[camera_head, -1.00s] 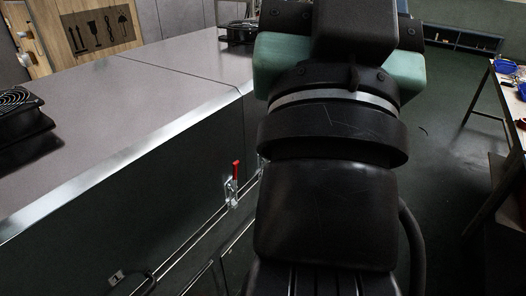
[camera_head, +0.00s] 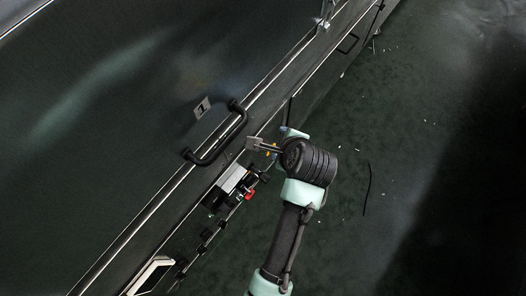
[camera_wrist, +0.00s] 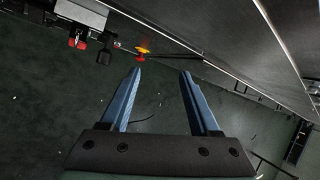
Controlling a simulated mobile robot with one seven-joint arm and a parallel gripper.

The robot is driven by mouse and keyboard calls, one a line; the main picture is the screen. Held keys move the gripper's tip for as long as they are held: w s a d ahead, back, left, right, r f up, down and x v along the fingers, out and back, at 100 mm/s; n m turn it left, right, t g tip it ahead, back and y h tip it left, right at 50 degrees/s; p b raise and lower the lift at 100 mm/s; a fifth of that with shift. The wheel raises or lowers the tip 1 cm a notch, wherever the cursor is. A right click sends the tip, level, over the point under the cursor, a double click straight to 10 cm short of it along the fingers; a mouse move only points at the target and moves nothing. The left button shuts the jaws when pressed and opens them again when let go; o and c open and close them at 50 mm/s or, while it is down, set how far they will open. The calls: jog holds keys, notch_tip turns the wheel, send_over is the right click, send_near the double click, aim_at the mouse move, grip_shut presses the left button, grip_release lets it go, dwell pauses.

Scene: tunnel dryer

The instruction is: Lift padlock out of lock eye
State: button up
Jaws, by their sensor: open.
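My gripper (camera_wrist: 160,73) shows in the wrist view with two blue fingers spread apart and nothing between them. I cannot tell which of these is the padlock, and no lock eye is clear.
The long dark machine panel has a black bar handle (camera_head: 216,136) and a label marked 1 (camera_head: 202,107). A bright rail runs along the panel. The dark floor (camera_head: 400,180) to the right is open, with small scraps and a thin dark strand on it.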

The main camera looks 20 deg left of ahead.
aim_at(250, 195)
jog(key=s+a+f+m+g+b, duration=0.1)
jog(key=s+f+m+g+b, duration=0.25)
jog(key=s+f, duration=0.85)
jog(key=shift+m+g+y, duration=0.25)
jog(key=shift+g+y, duration=0.05)
jog(key=shift+g, duration=0.05)
jog(key=b+x, duration=0.1)
jog(key=x, duration=0.3)
jog(key=w+b+x, duration=0.1)
jog(key=b+x, duration=0.1)
jog(key=x, duration=0.3)
jog(key=b+x, duration=0.1)
jog(key=x, duration=0.3)
jog(key=shift+w+f+b, duration=0.2)
jog(key=shift+f+b, duration=0.1)
jog(key=shift+b, duration=0.1)
grip_shut()
jog(key=shift+c, duration=2.1)
grip_release()
jog(key=c, duration=0.5)
